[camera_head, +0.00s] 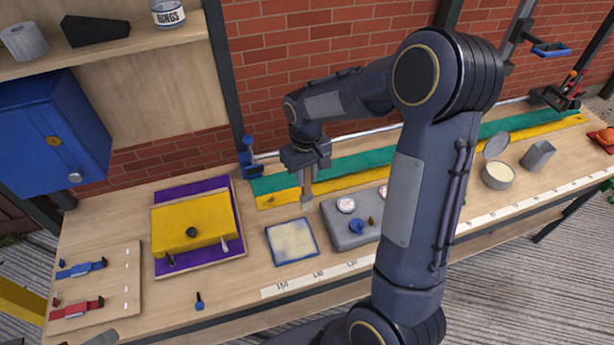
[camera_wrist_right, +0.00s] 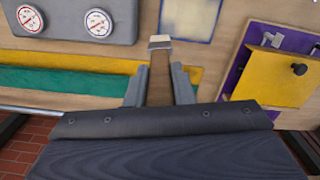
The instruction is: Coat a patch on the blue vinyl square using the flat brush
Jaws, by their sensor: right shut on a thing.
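The blue vinyl square (camera_head: 270,247) lies flat on the workbench, left of the grey gauge box. A pale cream layer (camera_head: 292,241) covers nearly all of its face, leaving a thin blue border. My right gripper (camera_head: 306,172) is shut on the flat brush (camera_head: 306,193), behind the square and above the bench. The brush points down, its pale tip apart from the square in the head view. In the right wrist view the brush (camera_wrist_right: 160,80) stands between the fingers (camera_wrist_right: 158,88), and the square (camera_wrist_right: 187,18) is partly cut off at the top. My left gripper is not in view.
An open can (camera_head: 498,178) with pale contents stands right, beside a grey metal cup (camera_head: 538,155). The grey gauge box (camera_head: 345,232) is just right of the square. A yellow piece (camera_head: 193,222) on a purple sheet is clamped left. My right arm hides part of the bench.

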